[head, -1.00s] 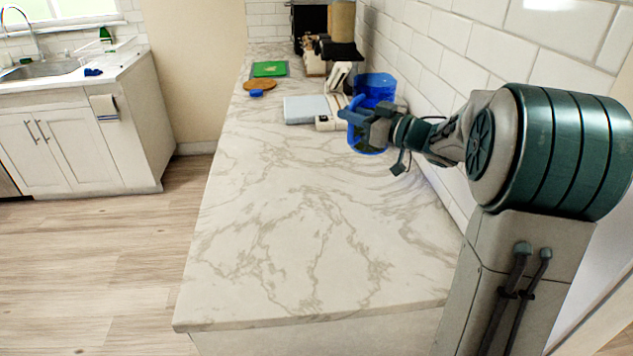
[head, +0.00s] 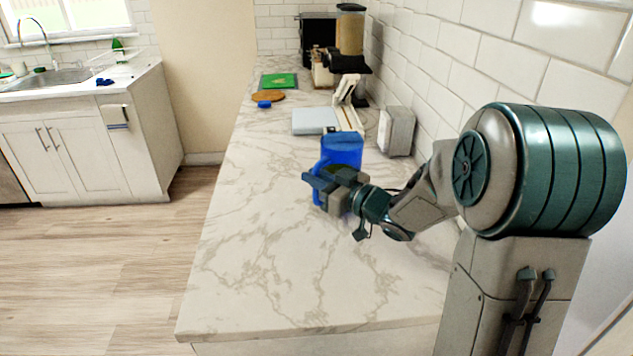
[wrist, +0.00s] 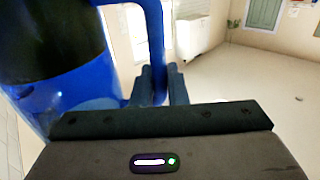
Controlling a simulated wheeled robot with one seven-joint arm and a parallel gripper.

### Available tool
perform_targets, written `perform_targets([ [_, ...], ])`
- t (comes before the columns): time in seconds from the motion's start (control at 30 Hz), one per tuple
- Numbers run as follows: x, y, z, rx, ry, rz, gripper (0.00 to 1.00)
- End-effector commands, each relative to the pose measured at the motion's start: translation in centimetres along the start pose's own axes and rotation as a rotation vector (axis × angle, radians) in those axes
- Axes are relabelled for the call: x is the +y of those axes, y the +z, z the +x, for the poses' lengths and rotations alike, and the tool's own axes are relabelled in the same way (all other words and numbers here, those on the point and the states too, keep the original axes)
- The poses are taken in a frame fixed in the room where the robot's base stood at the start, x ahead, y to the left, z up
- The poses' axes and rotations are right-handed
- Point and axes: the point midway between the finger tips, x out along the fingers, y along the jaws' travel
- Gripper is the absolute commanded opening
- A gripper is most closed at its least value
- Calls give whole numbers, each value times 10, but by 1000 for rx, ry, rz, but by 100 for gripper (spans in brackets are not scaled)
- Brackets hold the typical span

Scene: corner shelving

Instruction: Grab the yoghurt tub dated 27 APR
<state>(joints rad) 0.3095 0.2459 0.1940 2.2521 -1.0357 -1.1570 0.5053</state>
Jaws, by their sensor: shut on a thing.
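No yoghurt tub and no date label can be made out in either view. My gripper (head: 317,184) is shut on the handle of a blue jug (head: 342,148) over the marble counter. In the wrist view the jug (wrist: 82,92) fills the left side, and its handle runs down between the fingertips of my gripper (wrist: 160,88). The jug has a dark see-through part. My gripper and wrist hide its lower part in the head view, so I cannot tell whether it touches the counter.
The counter's (head: 260,270) front half is clear. A grey box-shaped appliance (head: 397,131) stands by the tiled wall, right of the jug. Behind are a pale scale-like box (head: 315,121), a round brown board (head: 268,96), a green board (head: 279,80) and a coffee machine (head: 349,45).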

Motion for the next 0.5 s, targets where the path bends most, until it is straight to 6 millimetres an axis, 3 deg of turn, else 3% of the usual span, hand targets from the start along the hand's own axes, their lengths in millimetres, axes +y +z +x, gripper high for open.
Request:
perform_targets([
  [0.5, 0, 10, 0, 6, -1, -6, 0],
])
